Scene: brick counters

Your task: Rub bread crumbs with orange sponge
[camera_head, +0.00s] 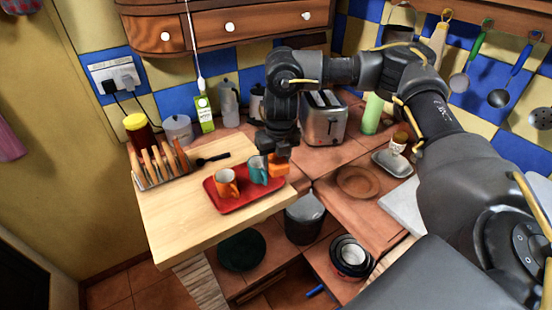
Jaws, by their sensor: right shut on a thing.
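My right gripper (277,154) reaches in from the right and points down over the right part of the wooden board. It is shut on the orange sponge (279,168), whose lower part shows below the fingers. The sponge is just behind and right of the teal mug on the red tray; I cannot tell whether it touches the board. Bread crumbs are too small to make out on the light wooden board (185,218). My left gripper is not in view.
A toast rack (160,168) and a black utensil (213,159) lie left. A toaster (324,122) stands behind. The board's front left is clear.

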